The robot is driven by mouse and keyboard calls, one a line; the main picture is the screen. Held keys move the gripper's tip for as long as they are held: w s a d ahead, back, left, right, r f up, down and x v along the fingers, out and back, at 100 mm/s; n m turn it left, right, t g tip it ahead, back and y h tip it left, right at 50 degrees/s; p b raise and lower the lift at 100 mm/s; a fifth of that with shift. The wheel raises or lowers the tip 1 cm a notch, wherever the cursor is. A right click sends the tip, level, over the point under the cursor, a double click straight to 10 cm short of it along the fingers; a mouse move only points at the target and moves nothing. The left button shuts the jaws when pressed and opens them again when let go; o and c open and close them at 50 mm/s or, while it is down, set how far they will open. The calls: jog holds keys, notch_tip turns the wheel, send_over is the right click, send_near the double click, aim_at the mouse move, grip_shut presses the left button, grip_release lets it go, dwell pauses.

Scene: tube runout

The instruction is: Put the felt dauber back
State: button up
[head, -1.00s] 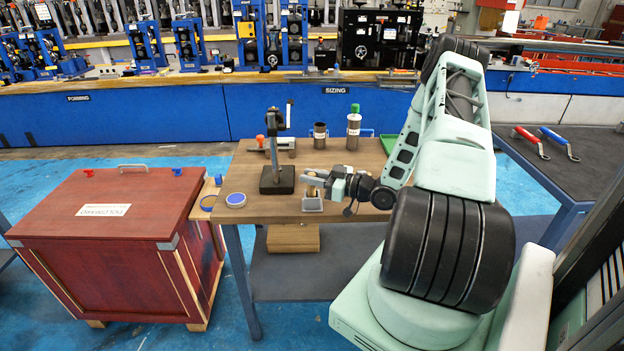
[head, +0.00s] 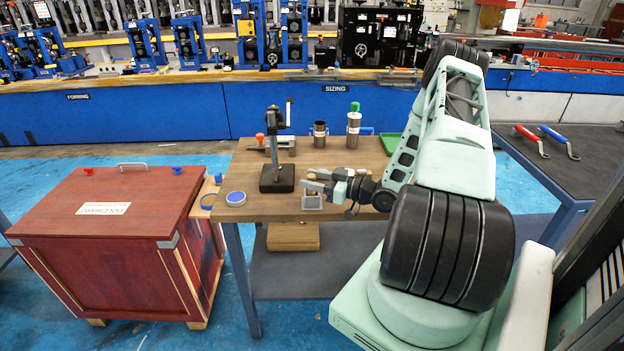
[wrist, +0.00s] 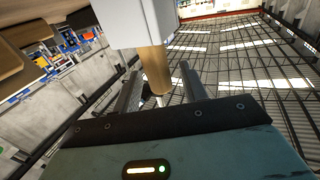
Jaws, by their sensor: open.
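The felt dauber shows in the wrist view as a tan wooden handle (wrist: 154,68) sticking out of a pale grey block-like holder (wrist: 124,20). Its felt end is not visible. In the head view the grey holder (head: 312,202) stands on the table near the front edge. My gripper (head: 308,180) is open just above this holder, with its two fingers spread. In the wrist view the fingers are on either side of the handle, and gaps show beside it.
The wooden table (head: 340,215) also bears a black-based stand (head: 277,180), a dark cup (head: 320,135), a green-capped bottle (head: 353,128) and a round blue-topped tin (head: 236,198). A red crate (head: 110,240) stands at the left. The table's middle behind the holder is fairly clear.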

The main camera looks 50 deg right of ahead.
jog(key=b+v, duration=0.4)
jog(key=v, duration=1.3)
jog(key=shift+r, duration=0.4)
jog(key=shift+a, duration=0.1)
